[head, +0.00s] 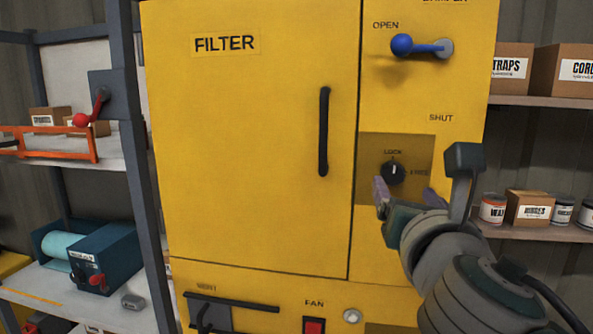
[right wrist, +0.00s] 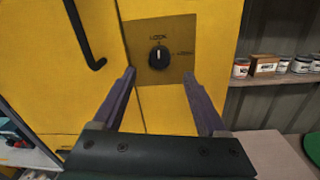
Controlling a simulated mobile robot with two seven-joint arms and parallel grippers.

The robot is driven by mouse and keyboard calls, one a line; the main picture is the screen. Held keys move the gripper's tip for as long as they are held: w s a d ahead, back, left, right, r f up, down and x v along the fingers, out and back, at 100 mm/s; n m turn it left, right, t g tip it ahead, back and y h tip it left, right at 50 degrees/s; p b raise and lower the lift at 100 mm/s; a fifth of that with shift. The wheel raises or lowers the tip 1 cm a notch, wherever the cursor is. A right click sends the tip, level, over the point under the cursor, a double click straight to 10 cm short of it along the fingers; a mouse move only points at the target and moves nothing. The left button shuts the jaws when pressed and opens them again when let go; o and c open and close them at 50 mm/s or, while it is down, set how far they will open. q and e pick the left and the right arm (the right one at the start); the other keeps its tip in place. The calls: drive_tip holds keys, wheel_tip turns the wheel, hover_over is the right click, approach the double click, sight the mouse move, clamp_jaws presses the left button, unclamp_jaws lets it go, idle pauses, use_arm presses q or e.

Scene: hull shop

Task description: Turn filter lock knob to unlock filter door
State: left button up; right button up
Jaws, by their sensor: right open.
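The black filter lock knob (head: 393,172) sits in a recessed panel on the yellow cabinet, under the word LOCK. Its white mark points up toward LOCK; a second, partly legible label is to its right. The knob also shows in the right wrist view (right wrist: 158,57). The yellow filter door (head: 250,150), with its black upright handle (head: 323,132), is closed. My right gripper (head: 408,192) is open and empty in front of the panel; in the right wrist view its fingers are spread below the knob, apart from it. My left gripper is not in view.
A blue lever (head: 420,46) projects above the panel at OPEN. A red fan switch (head: 314,326) is below the door. Shelves with boxes and cans (head: 492,208) stand at the right. A left rack carries a red-knobbed crank (head: 90,112) and a teal machine (head: 92,255).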

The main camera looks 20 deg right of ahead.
sight(395, 174)
drive_tip(key=x, duration=0.7)
drive_tip(key=shift+w+d, duration=0.1)
drive_tip(key=shift+w, duration=0.05)
clamp_jaws()
idle(0.4)
